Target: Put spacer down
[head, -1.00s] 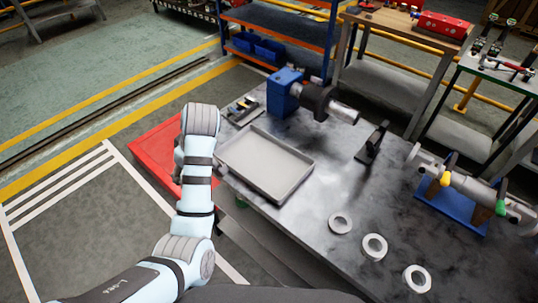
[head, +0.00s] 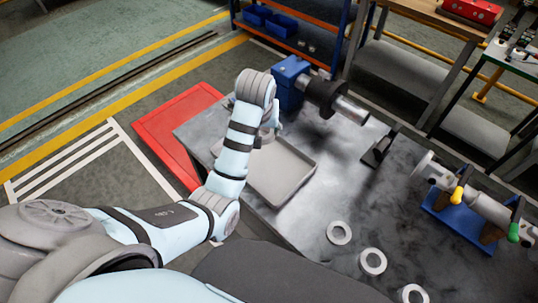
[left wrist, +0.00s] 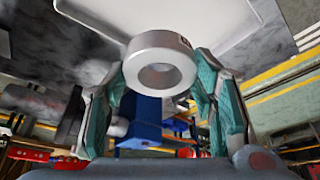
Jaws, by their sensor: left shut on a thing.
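My left gripper (head: 272,128) is over the far left part of the shallow grey tray (head: 287,178) in the head view. In the left wrist view my left gripper (left wrist: 160,68) is shut on a pale metal ring, the spacer (left wrist: 152,42), with a green-lined finger on each side of it. The tray (left wrist: 225,14) shows beyond the spacer in that view. The spacer looks apart from the tray, but the height is hard to tell. In the head view the arm and gripper mostly hide the spacer. My right gripper is not in view.
Three loose rings (head: 339,232) lie in a row near the bench's front edge. A blue unit with a dark shaft assembly (head: 290,82) stands behind the tray. A black bracket (head: 379,146) and a blue cradle with a metal shaft (head: 458,212) are to the right. The tray's visible floor is clear.

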